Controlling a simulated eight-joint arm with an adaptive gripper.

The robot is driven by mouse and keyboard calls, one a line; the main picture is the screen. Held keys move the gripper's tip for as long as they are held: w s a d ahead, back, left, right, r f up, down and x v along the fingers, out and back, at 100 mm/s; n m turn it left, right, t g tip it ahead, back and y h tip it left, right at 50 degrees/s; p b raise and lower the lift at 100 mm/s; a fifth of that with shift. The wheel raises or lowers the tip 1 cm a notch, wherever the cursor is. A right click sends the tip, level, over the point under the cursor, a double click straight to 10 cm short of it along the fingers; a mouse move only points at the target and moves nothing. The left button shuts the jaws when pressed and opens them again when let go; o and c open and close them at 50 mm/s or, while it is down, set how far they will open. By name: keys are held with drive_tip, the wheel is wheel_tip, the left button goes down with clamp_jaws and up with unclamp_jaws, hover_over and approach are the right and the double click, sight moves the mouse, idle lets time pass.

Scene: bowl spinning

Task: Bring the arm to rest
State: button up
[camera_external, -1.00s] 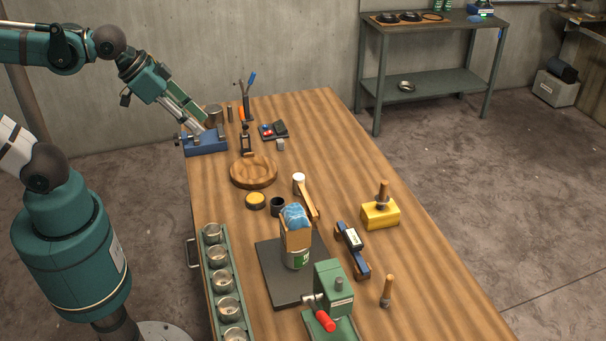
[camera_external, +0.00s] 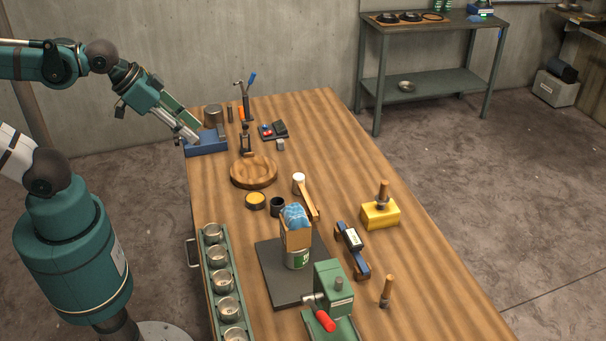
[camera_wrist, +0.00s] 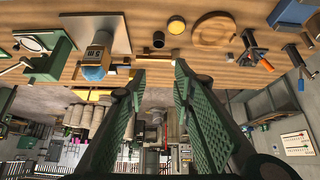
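My gripper (camera_external: 190,134) is at the far left corner of the wooden workbench (camera_external: 340,150), in front of or above the blue vise-like block (camera_external: 208,146); I cannot tell whether they touch. In the wrist view my gripper (camera_wrist: 160,70) has its two green-padded fingers apart with nothing between them. My arm reaches in from the left of the external view, its forearm sloping down to the gripper. The wrist view looks past the bench edge into the room.
A round wooden dish (camera_external: 254,171), a yellow-topped tin (camera_external: 256,201) and a dark cup (camera_external: 278,206) stand nearby. A metal can (camera_external: 213,115) is behind the blue block.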

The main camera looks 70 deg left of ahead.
wheel_tip(320, 180, down, 8)
drive_tip(key=b, duration=0.7)
drive_tip(key=shift+f+b, duration=0.25)
drive_tip(key=shift+b, duration=0.15)
idle(0.5)
